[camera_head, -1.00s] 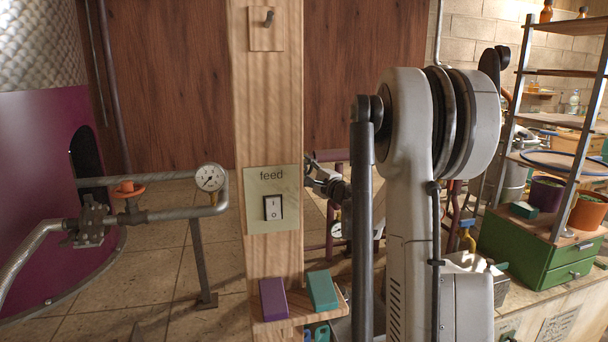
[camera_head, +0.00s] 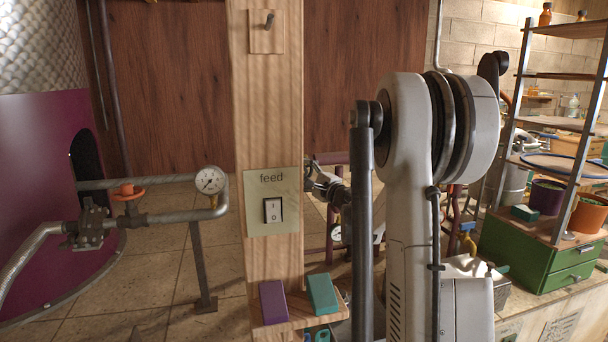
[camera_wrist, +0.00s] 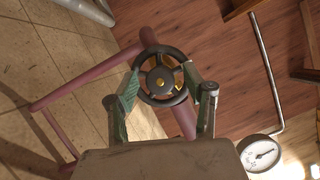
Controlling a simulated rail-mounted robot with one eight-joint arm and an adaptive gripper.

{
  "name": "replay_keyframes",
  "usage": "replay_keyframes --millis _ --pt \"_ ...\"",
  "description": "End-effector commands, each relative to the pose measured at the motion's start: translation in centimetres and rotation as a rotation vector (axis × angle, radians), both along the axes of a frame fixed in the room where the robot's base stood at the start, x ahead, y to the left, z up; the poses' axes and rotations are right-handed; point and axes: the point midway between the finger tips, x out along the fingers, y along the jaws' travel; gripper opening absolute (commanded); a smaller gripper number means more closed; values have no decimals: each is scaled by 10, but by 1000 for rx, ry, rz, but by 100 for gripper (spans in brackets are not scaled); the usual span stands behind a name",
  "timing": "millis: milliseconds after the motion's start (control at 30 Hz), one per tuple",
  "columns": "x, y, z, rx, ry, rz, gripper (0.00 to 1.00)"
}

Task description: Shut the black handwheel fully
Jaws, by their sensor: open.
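My gripper (camera_wrist: 158,88) is open, with one green-padded finger at the left of the wheel rim and one at the right. The fingertips reach to about the rim; I cannot tell whether they touch it. In the head view my gripper (camera_head: 328,185) is small and partly hidden behind the wooden post and my arm. I cannot make out the black handwheel in that view.
Dark red pipes (camera_wrist: 85,73) run beside the wheel, and a gauge (camera_wrist: 260,153) is at lower right in the wrist view. A wooden post (camera_head: 265,130) with a feed switch (camera_head: 273,210) stands before my arm. An orange handwheel (camera_head: 127,191) is at left.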

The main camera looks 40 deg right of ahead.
Motion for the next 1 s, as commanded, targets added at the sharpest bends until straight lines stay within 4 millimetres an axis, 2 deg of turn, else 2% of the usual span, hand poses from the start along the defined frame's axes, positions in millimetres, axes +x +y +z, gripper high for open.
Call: replay_keyframes --millis 133,267,500,700,833,1000 --pt "-7 0 -1 0 0 -1 47" --pt "-24 1 -3 -1 0 -2 47" --pt "-72 5 -8 0 0 -3 47" --pt "-103 9 -12 0 1 -2 47" --pt "-114 10 -13 0 0 -1 47" --pt "-119 11 -14 0 0 -1 47"
